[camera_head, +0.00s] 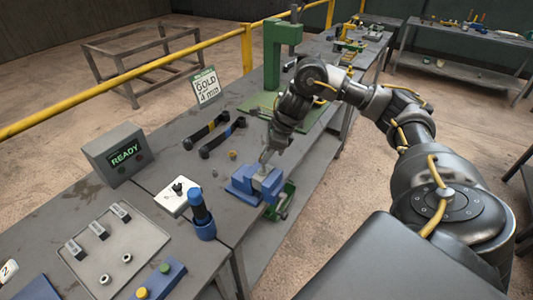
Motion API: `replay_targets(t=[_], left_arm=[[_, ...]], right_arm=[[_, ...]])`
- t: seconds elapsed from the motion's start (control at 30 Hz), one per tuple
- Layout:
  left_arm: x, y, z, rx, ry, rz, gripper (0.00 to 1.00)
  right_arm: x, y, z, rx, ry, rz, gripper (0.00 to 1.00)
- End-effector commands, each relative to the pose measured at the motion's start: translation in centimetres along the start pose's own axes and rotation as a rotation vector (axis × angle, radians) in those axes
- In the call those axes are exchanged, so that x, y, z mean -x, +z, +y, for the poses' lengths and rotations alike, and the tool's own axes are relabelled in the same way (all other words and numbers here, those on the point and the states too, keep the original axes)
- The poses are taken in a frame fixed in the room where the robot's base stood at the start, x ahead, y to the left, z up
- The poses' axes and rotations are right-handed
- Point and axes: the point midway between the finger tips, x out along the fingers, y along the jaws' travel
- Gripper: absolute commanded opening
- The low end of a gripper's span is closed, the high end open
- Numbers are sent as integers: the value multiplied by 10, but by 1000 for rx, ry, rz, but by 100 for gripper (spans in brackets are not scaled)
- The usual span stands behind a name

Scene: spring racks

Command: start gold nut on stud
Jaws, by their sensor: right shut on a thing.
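My right gripper (264,161) reaches down over the blue vise (243,186) near the table's front edge. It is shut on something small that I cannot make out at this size. A light grey block (262,174) sits in the vise jaws, just under the fingertips. Any stud there is hidden or too small to tell. A small gold-brown piece (232,155) lies on the table left of the gripper; I cannot tell whether it is a nut. My left gripper is out of view.
A sign reading GOLD (206,86) stands at the back edge. Two black bars (222,137), a READY box (113,155), a white plate (172,199), a blue holder with a dark-handled tool (203,226) and a grey tray (115,246) lie to the left. A green press (273,52) stands behind.

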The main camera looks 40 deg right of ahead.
Motion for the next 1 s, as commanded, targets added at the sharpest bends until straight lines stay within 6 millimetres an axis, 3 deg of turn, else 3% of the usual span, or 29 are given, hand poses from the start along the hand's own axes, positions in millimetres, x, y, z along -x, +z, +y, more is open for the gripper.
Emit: replay_targets(t=[0.87, 0.9, 1.0], left_arm=[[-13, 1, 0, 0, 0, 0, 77], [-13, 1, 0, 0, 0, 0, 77], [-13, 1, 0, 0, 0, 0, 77]], right_arm=[[-14, -6, 0, 0, 0, 0, 5], [-14, -6, 0, 0, 0, 0, 24], [-14, -6, 0, 0, 0, 0, 37]])
